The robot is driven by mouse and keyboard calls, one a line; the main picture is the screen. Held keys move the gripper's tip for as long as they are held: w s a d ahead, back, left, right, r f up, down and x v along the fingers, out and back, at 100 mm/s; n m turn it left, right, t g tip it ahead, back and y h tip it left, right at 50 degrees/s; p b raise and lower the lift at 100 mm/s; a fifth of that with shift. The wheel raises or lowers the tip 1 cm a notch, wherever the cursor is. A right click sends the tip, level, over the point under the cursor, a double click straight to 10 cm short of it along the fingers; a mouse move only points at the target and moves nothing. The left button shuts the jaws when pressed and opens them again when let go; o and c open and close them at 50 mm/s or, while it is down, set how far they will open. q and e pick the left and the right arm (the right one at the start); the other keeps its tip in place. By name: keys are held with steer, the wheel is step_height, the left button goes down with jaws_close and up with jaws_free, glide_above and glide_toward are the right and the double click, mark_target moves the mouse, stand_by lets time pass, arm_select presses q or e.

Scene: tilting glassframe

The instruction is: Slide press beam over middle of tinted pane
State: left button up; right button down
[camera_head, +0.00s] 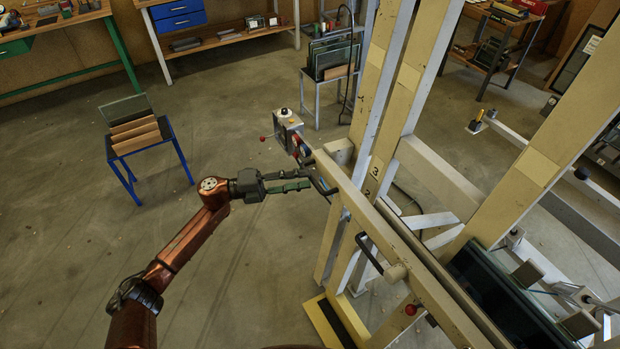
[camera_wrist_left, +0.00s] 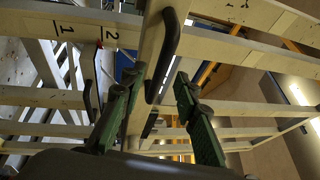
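The press beam (camera_head: 425,275) is a long cream bar running diagonally across the front of a tall cream frame, with two black handles. My left gripper (camera_head: 306,179) is at the beam's far end, by the far black handle (camera_head: 324,187). In the left wrist view its green fingers (camera_wrist_left: 157,82) are spread apart, and a black handle (camera_wrist_left: 170,45) on a cream bar stands ahead between them. I cannot tell whether they touch it. A dark tinted pane (camera_head: 495,290) lies at the lower right behind the beam, partly hidden. My right gripper is not in view.
A control box (camera_head: 288,128) with red knobs stands on the frame beside my left gripper. Painted numbers mark the uprights. A blue stand (camera_head: 148,150) with a glass sheet is at left, and a grey glass rack (camera_head: 332,65) behind. The floor between is clear.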

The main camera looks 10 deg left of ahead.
arm_select(q)
steer(key=v, duration=0.8)
steer(key=shift+a, duration=0.25)
steer(key=shift+s+f, duration=0.1)
